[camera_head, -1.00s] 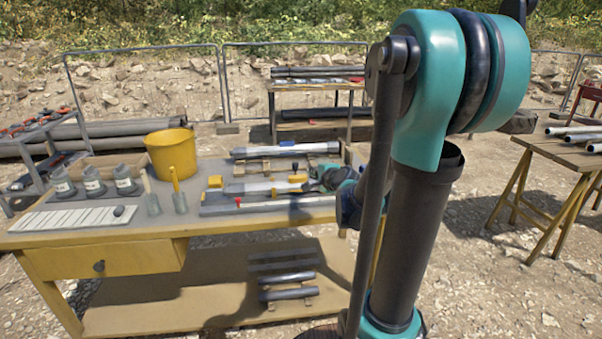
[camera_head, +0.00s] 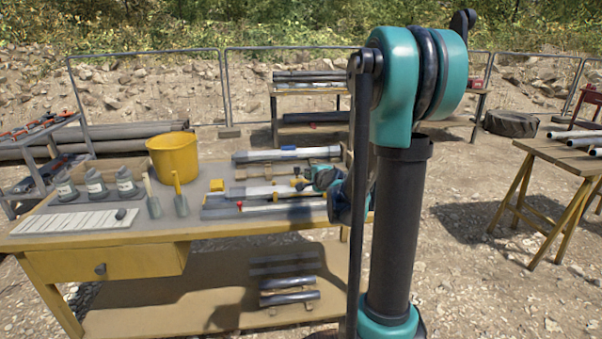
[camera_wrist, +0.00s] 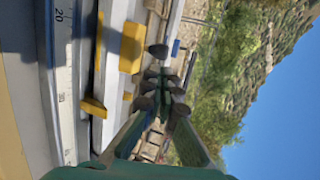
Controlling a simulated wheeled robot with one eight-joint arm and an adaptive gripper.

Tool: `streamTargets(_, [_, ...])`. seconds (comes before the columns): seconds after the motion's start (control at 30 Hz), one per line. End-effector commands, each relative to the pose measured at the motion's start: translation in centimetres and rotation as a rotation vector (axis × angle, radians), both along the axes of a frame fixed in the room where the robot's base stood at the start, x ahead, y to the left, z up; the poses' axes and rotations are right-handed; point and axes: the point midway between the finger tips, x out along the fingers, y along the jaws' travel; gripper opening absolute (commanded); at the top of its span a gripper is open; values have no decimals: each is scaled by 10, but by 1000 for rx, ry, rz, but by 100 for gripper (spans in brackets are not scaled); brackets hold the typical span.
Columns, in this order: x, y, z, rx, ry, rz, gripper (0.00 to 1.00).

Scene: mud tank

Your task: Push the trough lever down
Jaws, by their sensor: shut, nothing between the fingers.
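A long pale trough (camera_head: 262,191) lies on the workbench among other long pieces, with a yellow block (camera_head: 217,185) at its left end. In the wrist view the yellow block (camera_wrist: 131,47) shows beside a dark rounded knob (camera_wrist: 158,50), which may be the lever's end; I cannot tell for sure. My gripper (camera_head: 303,183) is over the right part of the trough in the head view. In the wrist view my gripper (camera_wrist: 162,90) is shut and empty, its dark fingertips close to the knob. Whether they touch it is unclear.
A yellow bucket (camera_head: 172,157), several grey jars (camera_head: 95,183) and a white slatted panel (camera_head: 75,220) stand on the left of the workbench (camera_head: 130,240). A graduated rail (camera_wrist: 62,75) runs beside the trough. Another table with pipes (camera_head: 550,155) stands at the right.

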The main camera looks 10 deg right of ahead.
Motion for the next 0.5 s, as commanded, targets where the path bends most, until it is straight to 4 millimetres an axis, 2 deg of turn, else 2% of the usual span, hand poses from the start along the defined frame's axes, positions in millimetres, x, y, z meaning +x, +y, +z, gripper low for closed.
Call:
streamTargets(0.3, [46,10,-16,-1,0,1,0])
streamTargets(0.5, [62,13,-22,-2,0,1,0])
